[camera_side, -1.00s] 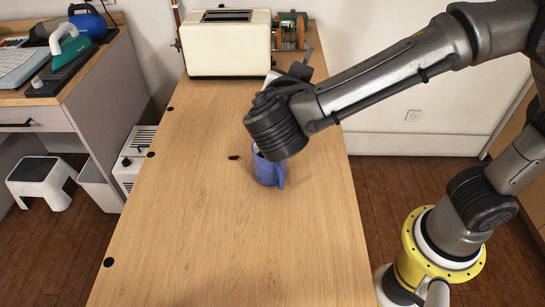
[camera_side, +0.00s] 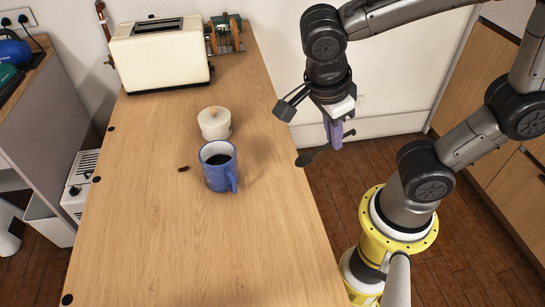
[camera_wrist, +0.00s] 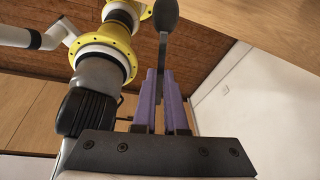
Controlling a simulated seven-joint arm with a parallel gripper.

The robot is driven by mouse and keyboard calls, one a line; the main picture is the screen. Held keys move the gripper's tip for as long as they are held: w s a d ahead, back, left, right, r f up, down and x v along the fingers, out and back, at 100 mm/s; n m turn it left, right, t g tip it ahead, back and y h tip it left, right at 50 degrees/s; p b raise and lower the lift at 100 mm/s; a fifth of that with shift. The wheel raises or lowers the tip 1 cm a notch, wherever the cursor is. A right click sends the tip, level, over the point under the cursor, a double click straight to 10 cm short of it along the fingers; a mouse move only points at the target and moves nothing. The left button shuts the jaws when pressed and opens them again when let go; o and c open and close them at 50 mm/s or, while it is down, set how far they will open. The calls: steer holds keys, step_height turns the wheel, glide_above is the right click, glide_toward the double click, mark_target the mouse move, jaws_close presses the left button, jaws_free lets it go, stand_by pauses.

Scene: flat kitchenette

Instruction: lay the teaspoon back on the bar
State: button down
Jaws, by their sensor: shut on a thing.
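My gripper (camera_side: 334,138), with purple fingers, is off the right side of the wooden bar (camera_side: 140,240) in the side view. It is shut on the dark teaspoon (camera_side: 306,159), whose bowl points lower left and overlaps the bar's right edge in the picture. How high the spoon is above the bar I cannot tell. In the wrist view the teaspoon (camera_wrist: 165,17) sticks out past the fingers of my gripper (camera_wrist: 158,78), its handle between them. A blue mug (camera_side: 221,180) with dark liquid stands upright on the bar, left of my gripper and apart from it.
A white lidded pot (camera_side: 214,126) stands just behind the mug. A cream toaster (camera_side: 160,60) and a green-and-brown machine (camera_side: 224,36) are at the bar's far end. A small dark piece (camera_side: 183,169) lies left of the mug. The bar's front is clear.

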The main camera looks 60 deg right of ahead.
steer(key=shift+s+d+r+m+y, duration=0.4)
steer(key=shift+m+y, duration=0.2)
steer(key=shift+m, duration=0.1)
steer(key=shift+s+d+r+m+y, duration=0.1)
steer(key=shift+s+d+m+y, duration=0.05)
steer(key=shift+d+m+y, duration=0.15)
steer(key=shift+d+r+m+t+y, duration=0.25)
steer(key=shift+d+m+t+y, duration=0.05)
steer(key=shift+d+y, duration=0.2)
steer(key=shift+d, duration=0.1)
steer(key=w+f, duration=0.4)
steer(key=w, duration=0.5)
glide_above(278, 157)
steer(key=s, duration=0.1)
steer(key=shift+y, duration=0.3)
step_height(278, 157, down, 5)
steer(key=shift+r, duration=0.1)
steer(key=shift+w+f, duration=0.15)
steer(key=shift+f, duration=0.1)
steer(key=shift+w+f, duration=0.15)
steer(key=shift+f, duration=0.75)
steer(key=shift+w+f, duration=0.15)
steer(key=shift+f, duration=0.75)
steer(key=shift+f, duration=0.1)
